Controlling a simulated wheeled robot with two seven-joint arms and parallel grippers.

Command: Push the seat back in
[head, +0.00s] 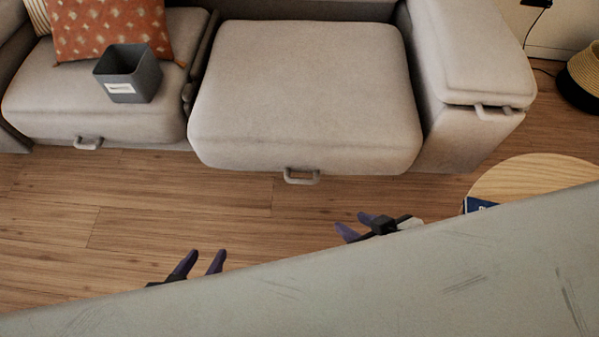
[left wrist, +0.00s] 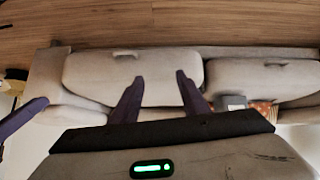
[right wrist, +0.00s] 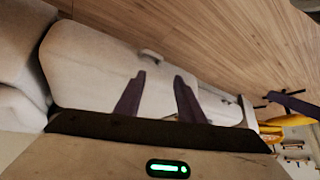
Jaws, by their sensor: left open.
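The grey sofa's right seat (head: 305,90) sticks out farther forward than the seat beside it. A grey handle (head: 301,177) is on its front edge. The seat also shows in the left wrist view (left wrist: 155,78) and the right wrist view (right wrist: 95,75). My left gripper (head: 208,253) is open and empty, in front of the sofa and apart from it. My right gripper (head: 352,223) is open and empty, in front of the seat's right part and apart from it. Both grippers' bases are partly hidden in the head view.
The left seat (head: 50,100) holds a dark grey box (head: 128,76) and an orange patterned cushion (head: 110,25). The armrest (head: 470,55) stands right of the pulled-out seat. A round wooden table (head: 530,172) with a blue item (head: 480,205) is at right. Wooden floor in front is clear.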

